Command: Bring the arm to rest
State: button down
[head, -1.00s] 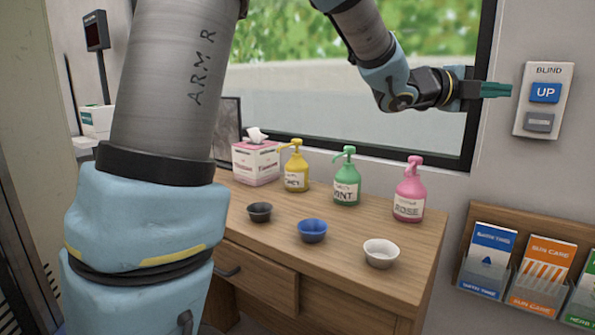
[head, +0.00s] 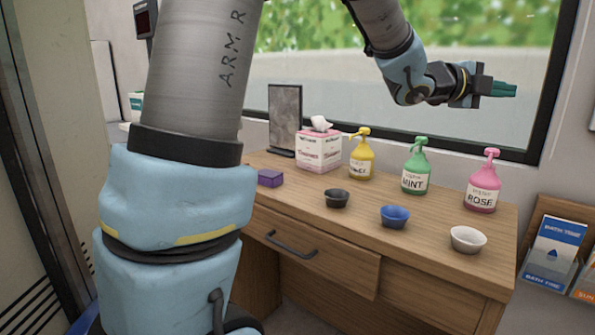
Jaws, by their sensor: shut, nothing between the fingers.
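My arm rises at the left of the head view and reaches across the top. My gripper (head: 503,88) is at the upper right, in front of the window (head: 475,60). Its green fingers are shut with nothing between them and point right. It is above and apart from the wooden counter (head: 330,225) and touches nothing that I can see.
Yellow (head: 361,160), green (head: 415,172) and pink (head: 482,187) pump bottles stand on the counter below my gripper. Black (head: 337,198), blue (head: 394,217) and white (head: 467,240) bowls sit before them. Leaflet racks (head: 555,250) hang right.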

jog(key=w+a+f+n+t+y, duration=0.2)
jog(key=w+a+f+n+y, duration=0.25)
jog(key=a, duration=0.35)
jog(key=w+a+f+n+t+y+p, duration=0.1)
jog(key=w+a+f+n+y, duration=0.2)
jog(key=a+f+n, duration=0.45)
jog(key=w+a+f+n+t+y, duration=0.2)
jog(key=w+a+f+n+y, duration=0.15)
jog(key=a, duration=0.65)
jog(key=s+a+f+n+g+y, duration=0.2)
jog(key=s+a+f+n, duration=0.15)
jog(key=a, duration=0.35)
jog(key=s+a+f+n+g+y, duration=0.1)
jog(key=s+a+f+n+y, duration=0.15)
jog(key=a+f+n, duration=0.35)
jog(key=s+a+f+n+g, duration=0.3)
jog(key=s+a, duration=0.5)
jog(key=s, duration=0.4)
jog(key=n+g+y, duration=0.1)
jog(key=n, duration=0.1)
jog(key=shift+n+g+p, duration=0.3)
jog(key=shift+n+p, duration=0.1)
